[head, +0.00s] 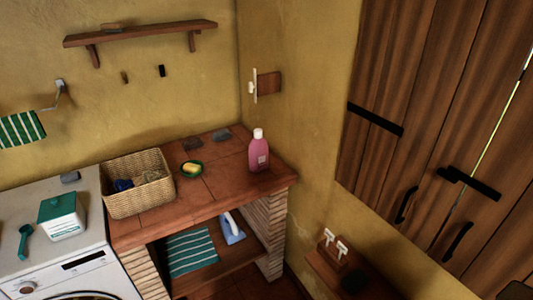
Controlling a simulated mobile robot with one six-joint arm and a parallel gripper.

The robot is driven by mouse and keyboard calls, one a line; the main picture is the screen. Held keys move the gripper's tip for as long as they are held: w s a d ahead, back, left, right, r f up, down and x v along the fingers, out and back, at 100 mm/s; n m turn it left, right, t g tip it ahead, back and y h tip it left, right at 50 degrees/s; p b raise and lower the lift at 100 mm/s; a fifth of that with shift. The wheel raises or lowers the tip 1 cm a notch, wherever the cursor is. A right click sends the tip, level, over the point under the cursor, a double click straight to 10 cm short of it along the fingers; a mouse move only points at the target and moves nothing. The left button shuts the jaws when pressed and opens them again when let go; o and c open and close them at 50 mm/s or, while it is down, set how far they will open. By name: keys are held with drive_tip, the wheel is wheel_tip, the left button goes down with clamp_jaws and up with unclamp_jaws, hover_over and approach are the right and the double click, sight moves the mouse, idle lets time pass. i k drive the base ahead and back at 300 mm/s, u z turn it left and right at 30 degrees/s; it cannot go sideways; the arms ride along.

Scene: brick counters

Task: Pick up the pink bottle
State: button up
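The pink bottle (258,155) stands upright on the brick counter (222,178), near its right end and close to the yellow wall. It has a white cap and a pale label. Nothing hides it in the head view. My gripper is not in view.
A wicker basket (137,202) and a green dish (189,174) with a yellow item stand left of the bottle. A washing machine (75,265) adjoins at left. A wooden cabinet (430,120) and small low shelf (345,270) are at right.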

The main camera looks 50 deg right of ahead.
sight(258, 152)
drive_tip(key=u, duration=0.1)
drive_tip(key=i, duration=0.65)
drive_tip(key=u, duration=0.5)
drive_tip(key=i, duration=0.65)
drive_tip(key=z, duration=0.2)
drive_tip(key=k, duration=0.6)
drive_tip(key=u, duration=0.05)
